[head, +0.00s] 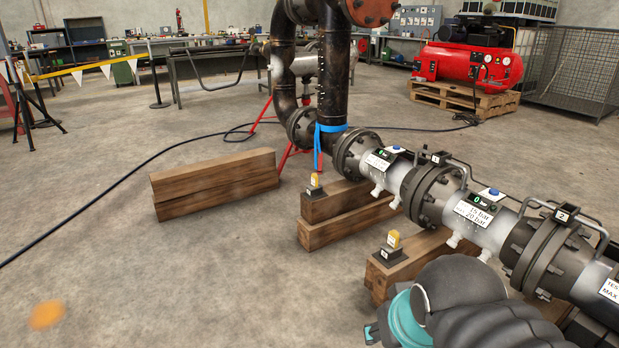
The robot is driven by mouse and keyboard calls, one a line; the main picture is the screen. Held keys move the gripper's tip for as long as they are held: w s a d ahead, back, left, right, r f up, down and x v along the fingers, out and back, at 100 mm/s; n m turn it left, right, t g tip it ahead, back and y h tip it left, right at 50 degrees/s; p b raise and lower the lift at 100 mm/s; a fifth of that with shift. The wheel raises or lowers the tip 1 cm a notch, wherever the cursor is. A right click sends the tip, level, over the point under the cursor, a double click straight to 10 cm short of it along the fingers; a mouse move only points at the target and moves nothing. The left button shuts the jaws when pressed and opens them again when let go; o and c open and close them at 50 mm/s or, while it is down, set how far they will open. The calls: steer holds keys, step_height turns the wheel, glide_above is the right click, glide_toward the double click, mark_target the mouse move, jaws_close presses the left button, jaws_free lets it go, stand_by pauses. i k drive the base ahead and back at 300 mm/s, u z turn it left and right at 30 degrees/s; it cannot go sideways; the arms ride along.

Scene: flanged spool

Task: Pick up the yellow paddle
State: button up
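Two small yellow upright pieces stand in dark holders on wooden beams, left of the pipe. The nearer yellow piece (393,239) is at the lower middle of the head view, and the farther yellow piece (315,180) is above and left of it. Both look small, and I cannot tell which one is the paddle. A blurred orange-yellow patch (46,314) shows at the lower left over the floor; its nature is unclear. My dark arm with a teal cap fills the bottom right, just below the nearer yellow piece. The fingers of my gripper do not show.
A flanged pipe spool (482,215) with clamps and handles runs from the middle to the right edge. Stacked timbers (215,183) lie on the floor at left. A black cable (110,190) crosses the floor. The concrete floor at front left is largely open.

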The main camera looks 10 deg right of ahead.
mark_target(315, 184)
steer(key=u, duration=0.8)
steer(key=i, duration=1.2)
steer(key=u, duration=0.55)
steer(key=i, duration=1.45)
steer(key=z, duration=1.45)
steer(key=i, duration=0.9)
steer(key=z, duration=0.9)
